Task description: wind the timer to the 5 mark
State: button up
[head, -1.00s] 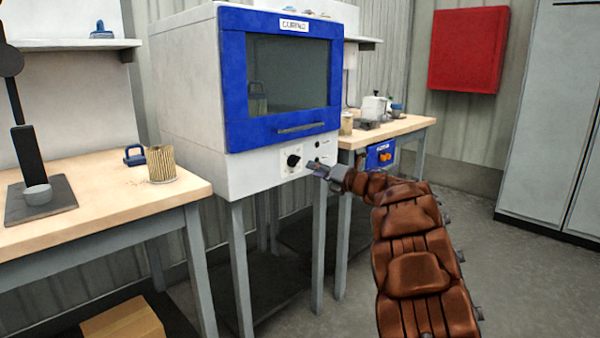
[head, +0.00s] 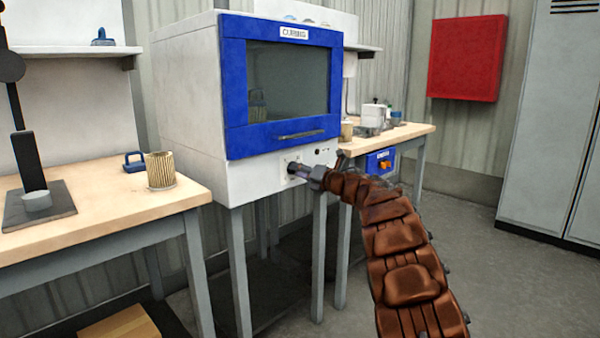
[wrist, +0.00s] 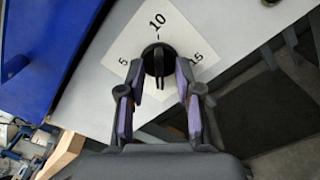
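The timer is a black knob (wrist: 158,62) on a white dial plate (wrist: 178,30) printed 5, 10 and 15. It sits on the front panel of the white curing oven with the blue door (head: 236,140). In the wrist view the knob's ridge stands roughly upright, near the 10 side; its exact pointing is hard to tell.
Another bench (head: 412,127) stands right of the oven. A red wall box (head: 466,58) hangs behind. Floor at right is clear.

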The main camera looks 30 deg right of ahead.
grip_shut()
dwell(0.3)
jog(key=shift+r+p, duration=0.15)
jog(key=shift+p, duration=0.35)
jog(key=shift+m+p, duration=9.7)
jog(key=shift+p, duration=3.55)
